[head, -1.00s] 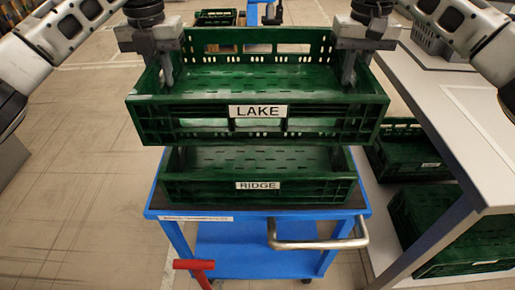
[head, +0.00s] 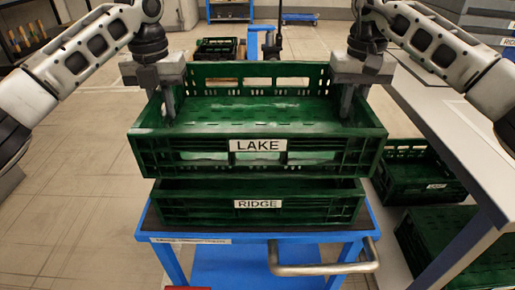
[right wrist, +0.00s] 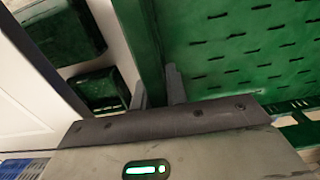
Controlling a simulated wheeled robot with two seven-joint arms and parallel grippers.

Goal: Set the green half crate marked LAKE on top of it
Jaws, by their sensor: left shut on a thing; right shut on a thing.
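The green half crate marked LAKE (head: 258,157) is held level just above the green crate marked RIDGE (head: 300,212). A narrow dark gap shows between the two at the front, and whether they touch at the back is hidden. The RIDGE crate sits on the blue cart (head: 345,231). My left gripper (head: 168,108) is shut on the LAKE crate's left side wall. My right gripper (head: 348,104) is shut on its right side wall. In the right wrist view my right gripper (right wrist: 158,92) straddles the green wall, with the crate's slotted floor (right wrist: 240,55) beside it.
The cart has a metal handle (head: 322,262) at its front. A pale table (head: 450,125) stands at the right, with green crates (head: 418,178) beneath it. Another green crate (head: 217,48) is behind. The floor at the left is clear.

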